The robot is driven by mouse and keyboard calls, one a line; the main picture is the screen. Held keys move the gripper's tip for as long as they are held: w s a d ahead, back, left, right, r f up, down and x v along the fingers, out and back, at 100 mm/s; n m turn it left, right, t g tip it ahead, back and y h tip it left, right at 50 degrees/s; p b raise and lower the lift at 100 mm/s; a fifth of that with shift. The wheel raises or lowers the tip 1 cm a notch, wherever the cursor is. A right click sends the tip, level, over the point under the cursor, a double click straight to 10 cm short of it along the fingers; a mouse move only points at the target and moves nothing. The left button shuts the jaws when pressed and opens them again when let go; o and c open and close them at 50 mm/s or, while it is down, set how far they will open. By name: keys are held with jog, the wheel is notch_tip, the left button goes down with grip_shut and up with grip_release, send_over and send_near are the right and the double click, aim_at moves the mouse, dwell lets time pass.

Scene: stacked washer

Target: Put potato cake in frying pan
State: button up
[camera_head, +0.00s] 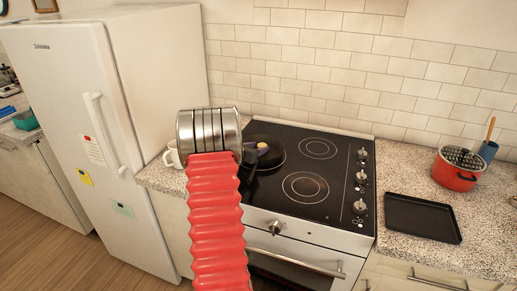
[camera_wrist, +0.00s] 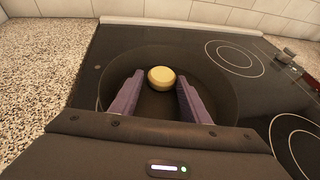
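The potato cake (camera_wrist: 161,78) is a small round yellow disc. In the wrist view it lies inside the dark frying pan (camera_wrist: 222,92), which rests on the black cooktop. My gripper (camera_wrist: 160,84) points down into the pan with its two purple fingers spread. The cake is around the fingertips, with a gap to the left finger; whether the right finger touches it I cannot tell. In the head view the pan (camera_head: 275,158) is at the rear left of the cooktop, partly hidden by my red arm. A small pale and purple patch shows inside it.
The cooktop (camera_head: 323,166) has bare burner rings to the right of the pan. A black tray (camera_head: 422,218) and a red pot (camera_head: 456,172) stand on the right counter. A white mug (camera_head: 172,156) sits between fridge (camera_head: 75,110) and cooktop. A tiled wall is behind.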

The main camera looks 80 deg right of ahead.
jog(key=shift+o, duration=0.9)
jog(key=shift+s+a+f, duration=0.15)
jog(key=shift+a+f, duration=0.05)
jog(key=shift+f, duration=0.4)
jog(key=shift+r, duration=0.3)
jog(key=v, duration=1.2)
jog(key=shift+d+r, duration=0.1)
jog(key=shift+r, duration=0.3)
